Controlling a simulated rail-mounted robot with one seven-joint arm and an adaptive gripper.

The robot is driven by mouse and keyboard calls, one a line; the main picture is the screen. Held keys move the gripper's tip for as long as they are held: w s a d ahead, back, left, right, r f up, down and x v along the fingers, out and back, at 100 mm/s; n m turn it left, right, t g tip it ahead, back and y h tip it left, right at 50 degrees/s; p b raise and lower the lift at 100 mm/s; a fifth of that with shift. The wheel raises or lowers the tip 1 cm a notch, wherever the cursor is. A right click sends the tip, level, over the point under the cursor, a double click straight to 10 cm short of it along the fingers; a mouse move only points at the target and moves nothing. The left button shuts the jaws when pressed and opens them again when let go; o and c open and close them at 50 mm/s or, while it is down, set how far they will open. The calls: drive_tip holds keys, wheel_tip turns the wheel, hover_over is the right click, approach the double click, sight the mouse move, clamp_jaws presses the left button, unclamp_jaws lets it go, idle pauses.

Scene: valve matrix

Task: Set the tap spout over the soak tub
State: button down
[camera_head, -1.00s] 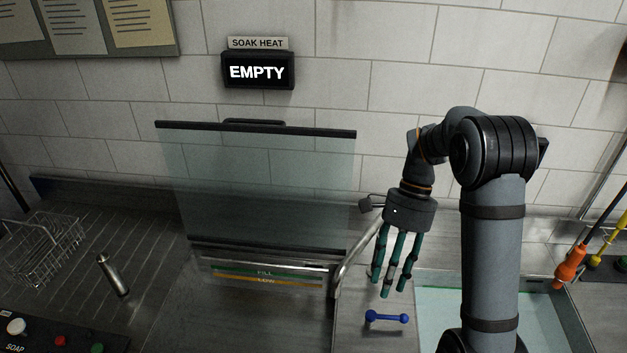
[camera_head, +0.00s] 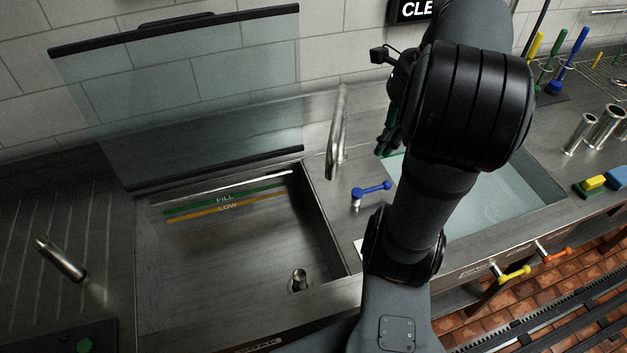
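The soak tub (camera_head: 240,295) is the empty steel basin at left, with green FILL and orange LOW lines on its back wall. The tap spout (camera_head: 337,130) is a curved steel pipe between the two basins. Its tip points toward the front and shows just right of the soak tub's right rim. Its exact overhang is unclear. My gripper (camera_head: 388,138) has dark green fingers, just right of the spout with a gap in the picture. My arm hides most of it, so its opening cannot be told.
A blue-handled valve (camera_head: 371,190) stands on the deck between the basins. A clear raised panel (camera_head: 190,90) stands behind the soak tub. The right basin (camera_head: 500,195) holds pale water. Yellow (camera_head: 515,274) and orange (camera_head: 553,254) handles stick out at the front.

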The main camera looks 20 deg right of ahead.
drive_tip(key=w+a+f+m, duration=0.1)
drive_tip(key=w+a+f, duration=0.1)
drive_tip(key=f, duration=0.3)
drive_tip(key=w+a+f+m, duration=0.2)
drive_tip(key=f, duration=0.3)
drive_tip(key=shift+w+a, duration=0.2)
drive_tip(key=shift+a, duration=0.05)
idle(0.3)
